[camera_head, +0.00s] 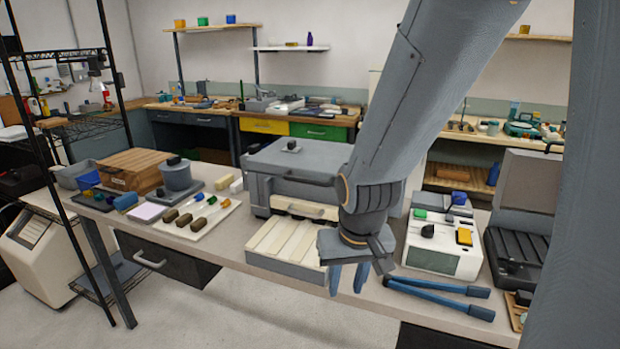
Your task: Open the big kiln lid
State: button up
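The big kiln (258,190) is a grey box in the middle of the table. Its flat grey lid (318,158) is down, with a small dark knob on top and a dark bar handle (290,178) along the front edge. My gripper (348,280) hangs fingers down in front of the kiln's right front corner, near the table's front edge. Its two blue fingers are apart with nothing between them. It appears clear of the lid handle. My arm hides the kiln's right side and the right end of the handle.
A ribbed cream tray (283,243) sits before the kiln. Blue-handled long tools (440,292) lie right of my gripper, by a white device (440,246) and an open black case (517,240). Rods on a board (228,212), a grey pot (179,178) and a wooden box (130,170) stand left.

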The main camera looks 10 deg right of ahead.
jog(key=w+d+m+t, duration=0.1)
jog(key=w+m+t, duration=0.25)
jog(key=w, duration=0.45)
jog(key=m+t+y+b, duration=0.3)
jog(key=m+t+b, duration=0.1)
jog(key=m+t, duration=0.75)
send_near(308, 182)
jog(key=w+m+g, duration=0.1)
jog(key=w+m, duration=0.1)
jog(key=w, duration=0.2)
jog(key=shift+w+a+r, duration=0.2)
jog(key=shift+a+r, duration=0.1)
jog(key=shift+a, duration=0.05)
jog(key=shift+p+x, duration=1.05)
jog(key=shift+x, duration=2.4)
jog(key=shift+f, duration=0.15)
grip_shut()
